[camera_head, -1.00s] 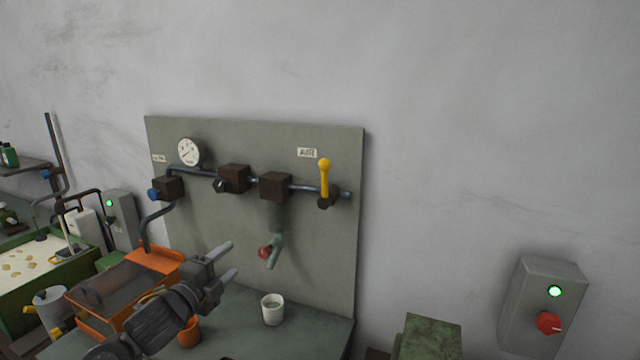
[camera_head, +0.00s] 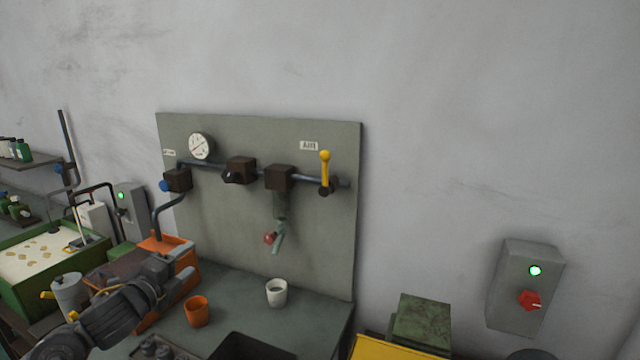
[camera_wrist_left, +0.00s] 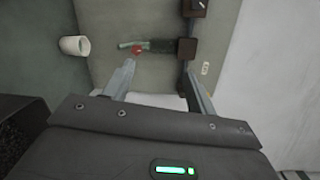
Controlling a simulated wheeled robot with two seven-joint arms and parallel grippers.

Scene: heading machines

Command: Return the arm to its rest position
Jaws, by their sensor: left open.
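My left arm comes in from the lower left in the head view. Its gripper (camera_head: 182,259) is in front of the orange bin (camera_head: 187,262), left of the cups and clear of the panel. In the left wrist view the gripper (camera_wrist_left: 160,82) has its two fingers spread apart with nothing between them. Beyond them show the grey panel (camera_wrist_left: 112,30), the tap with a red knob (camera_wrist_left: 137,50) and a white cup (camera_wrist_left: 74,46). My right gripper is not seen.
A panel (camera_head: 240,220) carries a gauge (camera_head: 201,147), valves and a yellow lever (camera_head: 325,170). On the bench stand an orange cup (camera_head: 197,311) and a white cup (camera_head: 277,292). A green tank (camera_head: 62,281) is at left. A switch box (camera_head: 515,290) hangs at right.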

